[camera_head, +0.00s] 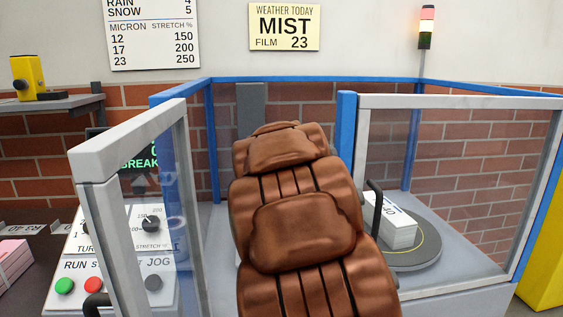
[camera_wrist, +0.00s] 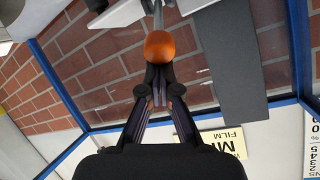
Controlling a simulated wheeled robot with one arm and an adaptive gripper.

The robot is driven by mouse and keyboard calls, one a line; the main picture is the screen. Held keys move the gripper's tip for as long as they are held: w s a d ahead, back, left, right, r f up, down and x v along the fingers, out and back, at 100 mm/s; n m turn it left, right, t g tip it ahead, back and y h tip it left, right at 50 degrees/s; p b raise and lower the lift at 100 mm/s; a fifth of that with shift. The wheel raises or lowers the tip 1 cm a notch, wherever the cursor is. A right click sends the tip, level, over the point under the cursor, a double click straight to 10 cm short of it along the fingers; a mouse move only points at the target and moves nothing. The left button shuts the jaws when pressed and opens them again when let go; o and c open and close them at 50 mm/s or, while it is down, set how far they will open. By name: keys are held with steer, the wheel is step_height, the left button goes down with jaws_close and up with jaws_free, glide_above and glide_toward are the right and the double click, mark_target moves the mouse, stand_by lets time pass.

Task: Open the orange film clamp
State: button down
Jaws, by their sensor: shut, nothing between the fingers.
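In the camera_head view my brown arm covers the middle, so the orange clamp and my gripper are hidden there.
Blue-framed clear panels and an open gate (camera_head: 130,140) surround the machine. A grey mast (camera_head: 250,108) stands behind my arm. A control panel (camera_head: 110,285) is at left, a yellow post (camera_head: 546,255) at right.

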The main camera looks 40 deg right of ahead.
steer(key=shift+s+a+f+b, duration=0.1)
steer(key=shift+s+f+b, duration=0.1)
steer(key=shift+f+b, duration=0.15)
stand_by(0.4)
step_height(320, 180, up, 3)
steer(key=d+p, duration=0.2)
steer(key=d, duration=0.1)
steer(key=v, duration=1)
steer(key=shift+w+a, duration=0.2)
steer(key=shift+a, duration=0.15)
steer(key=shift+f, duration=0.15)
